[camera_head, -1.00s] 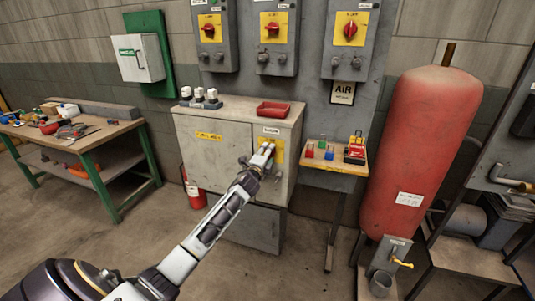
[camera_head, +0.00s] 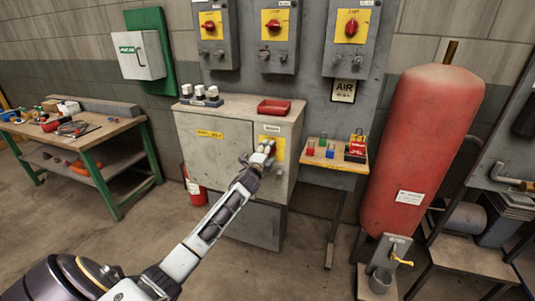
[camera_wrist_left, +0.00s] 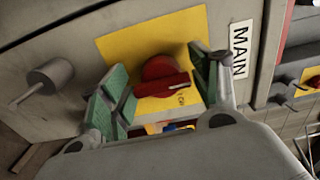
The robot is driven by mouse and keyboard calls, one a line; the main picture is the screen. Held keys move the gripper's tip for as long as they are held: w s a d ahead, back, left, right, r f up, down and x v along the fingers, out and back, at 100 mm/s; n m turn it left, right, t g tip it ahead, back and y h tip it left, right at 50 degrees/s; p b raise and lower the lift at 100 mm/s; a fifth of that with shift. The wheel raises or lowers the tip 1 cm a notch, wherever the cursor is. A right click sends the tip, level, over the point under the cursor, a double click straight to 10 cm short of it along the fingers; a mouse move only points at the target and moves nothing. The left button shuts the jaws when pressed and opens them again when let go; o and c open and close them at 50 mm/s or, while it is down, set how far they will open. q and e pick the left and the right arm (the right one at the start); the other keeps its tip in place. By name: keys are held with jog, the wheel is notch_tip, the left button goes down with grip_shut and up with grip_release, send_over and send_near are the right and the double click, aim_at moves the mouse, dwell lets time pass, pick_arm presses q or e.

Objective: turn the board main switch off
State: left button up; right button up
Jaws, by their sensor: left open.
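The board main switch is a red rotary knob (camera_wrist_left: 163,77) on a yellow plate (camera_wrist_left: 135,45), with a label reading MAIN (camera_wrist_left: 240,48) beside it in the left wrist view. In the head view the yellow plate (camera_head: 278,150) is on the front of the grey cabinet (camera_head: 222,152), and my gripper covers the knob. My left gripper (camera_head: 266,151) is open at the plate. In the left wrist view its green-padded fingers (camera_wrist_left: 160,85) stand on either side of the knob, apart from each other. I cannot tell whether either finger touches it. My right gripper is not in view.
A grey handle (camera_wrist_left: 48,78) sticks out of the cabinet near the knob. A red tray (camera_head: 274,107) and white-topped parts (camera_head: 199,95) sit on top. A small table with padlocks (camera_head: 330,150) stands to the right, beside a red tank (camera_head: 425,150). Several red switches hang above.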

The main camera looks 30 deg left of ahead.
pick_arm(q)
jog(key=v, duration=1.2)
dwell(0.8)
jog(key=shift+f, duration=0.1)
dwell(0.3)
